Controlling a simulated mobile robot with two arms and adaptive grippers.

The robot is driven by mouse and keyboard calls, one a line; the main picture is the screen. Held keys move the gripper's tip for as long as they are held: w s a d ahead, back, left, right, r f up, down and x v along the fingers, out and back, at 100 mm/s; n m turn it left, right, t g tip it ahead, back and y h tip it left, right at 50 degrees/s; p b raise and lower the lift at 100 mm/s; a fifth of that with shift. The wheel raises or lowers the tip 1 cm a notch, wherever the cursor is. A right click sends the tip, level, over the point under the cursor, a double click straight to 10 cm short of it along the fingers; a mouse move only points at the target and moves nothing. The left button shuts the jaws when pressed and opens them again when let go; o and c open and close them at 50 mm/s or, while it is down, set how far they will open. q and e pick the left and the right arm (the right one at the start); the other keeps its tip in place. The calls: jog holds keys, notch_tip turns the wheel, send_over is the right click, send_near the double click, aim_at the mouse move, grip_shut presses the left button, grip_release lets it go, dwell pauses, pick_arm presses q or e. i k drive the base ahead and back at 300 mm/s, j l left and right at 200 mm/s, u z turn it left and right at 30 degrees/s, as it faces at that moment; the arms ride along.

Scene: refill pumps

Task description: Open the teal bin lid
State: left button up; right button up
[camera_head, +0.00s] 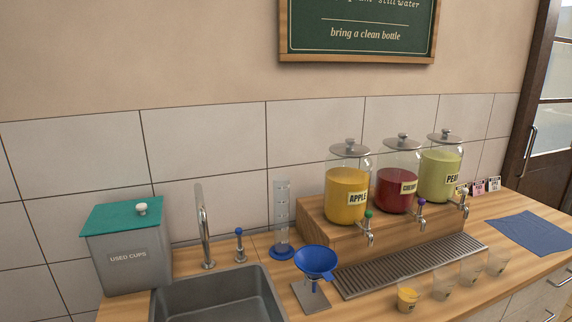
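The used-cups bin (131,262) is a grey box at the left end of the wooden counter, behind and left of the sink. Its teal lid (112,214) lies flat and closed on top. A pale round knob (142,208) stands on the lid near its right side. The front of the bin reads "USED CUPS". Neither gripper shows in the head view.
A tap (205,230) and a small blue-topped dispenser (240,245) stand right of the bin, behind the sink (218,290). A blue funnel (316,262), juice dispensers (348,190) and several cups stand farther right. Wall tiles are close behind the bin.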

aim_at(106, 218)
jog(key=j+u, duration=0.1)
jog(key=u, duration=0.3)
jog(key=i+u, duration=0.15)
jog(key=u, duration=0.6)
jog(key=i+j, duration=0.05)
